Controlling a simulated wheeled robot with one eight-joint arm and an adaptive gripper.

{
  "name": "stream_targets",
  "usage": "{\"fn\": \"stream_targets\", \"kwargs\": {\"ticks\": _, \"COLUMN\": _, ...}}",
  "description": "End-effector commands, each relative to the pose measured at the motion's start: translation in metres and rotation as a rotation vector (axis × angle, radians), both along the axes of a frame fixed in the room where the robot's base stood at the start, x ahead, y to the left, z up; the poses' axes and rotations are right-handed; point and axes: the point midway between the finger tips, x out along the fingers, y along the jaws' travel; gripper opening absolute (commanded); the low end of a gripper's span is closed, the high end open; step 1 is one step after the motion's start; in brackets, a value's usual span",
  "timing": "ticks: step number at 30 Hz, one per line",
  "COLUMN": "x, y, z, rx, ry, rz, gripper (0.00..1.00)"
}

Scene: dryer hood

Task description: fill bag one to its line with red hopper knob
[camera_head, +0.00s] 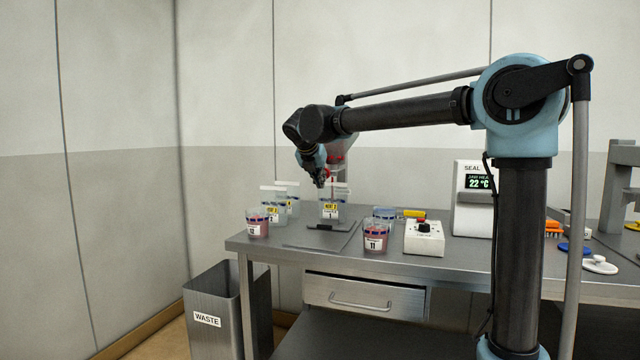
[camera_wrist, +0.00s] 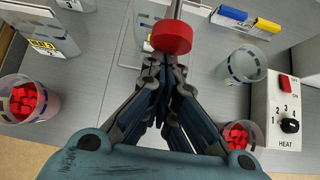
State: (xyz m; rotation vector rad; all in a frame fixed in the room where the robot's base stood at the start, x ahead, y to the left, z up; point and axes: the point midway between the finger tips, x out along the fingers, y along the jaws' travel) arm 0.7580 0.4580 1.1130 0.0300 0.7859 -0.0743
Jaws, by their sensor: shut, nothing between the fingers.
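The red hopper knob (camera_wrist: 171,37) is a round red cap on a grey rod in the wrist view. The clear hopper (camera_head: 343,150), with red contents, is partly hidden behind my arm. My gripper (camera_wrist: 163,62) is shut and empty just below the knob in the picture; I cannot tell whether it touches it. It also shows above the bench in the head view (camera_head: 320,184). A clear bag with a yellow label (camera_head: 330,209) stands below the hopper. More labelled bags (camera_head: 272,197) stand to its left. I cannot tell which is bag one, nor any fill level.
Cups of red pieces stand left (camera_head: 257,230) and right (camera_head: 376,240), with an emptier cup (camera_wrist: 243,65) beside the right one. A heat dial box (camera_head: 424,240) and sealer (camera_head: 474,205) stand further right. A waste bin (camera_head: 215,310) stands left of the bench.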

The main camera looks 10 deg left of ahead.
Motion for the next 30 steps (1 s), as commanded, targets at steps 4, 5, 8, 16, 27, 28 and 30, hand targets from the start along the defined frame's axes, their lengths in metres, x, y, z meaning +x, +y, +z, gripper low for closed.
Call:
{"fn": "stream_targets", "kwargs": {"ticks": 4, "x": 0.018, "y": -0.002, "z": 0.000, "rx": 0.001, "ry": -0.001, "rz": -0.001, "gripper": 0.00}}
{"fn": "stream_targets", "kwargs": {"ticks": 5, "x": 0.018, "y": -0.002, "z": 0.000, "rx": 0.001, "ry": -0.001, "rz": -0.001, "gripper": 0.00}}
{"fn": "stream_targets", "kwargs": {"ticks": 8, "x": 0.019, "y": -0.002, "z": 0.000, "rx": 0.001, "ry": -0.001, "rz": -0.001, "gripper": 0.00}}
{"fn": "stream_targets", "kwargs": {"ticks": 16, "x": 0.020, "y": -0.003, "z": 0.000, "rx": 0.000, "ry": -0.003, "rz": -0.002, "gripper": 0.00}}
{"fn": "stream_targets", "kwargs": {"ticks": 27, "x": 0.021, "y": -0.004, "z": 0.001, "rx": 0.000, "ry": -0.004, "rz": -0.003, "gripper": 0.00}}
{"fn": "stream_targets", "kwargs": {"ticks": 28, "x": 0.021, "y": -0.004, "z": 0.001, "rx": 0.000, "ry": -0.004, "rz": -0.003, "gripper": 0.00}}
{"fn": "stream_targets", "kwargs": {"ticks": 30, "x": 0.021, "y": -0.004, "z": 0.001, "rx": 0.000, "ry": -0.005, "rz": -0.003, "gripper": 0.00}}
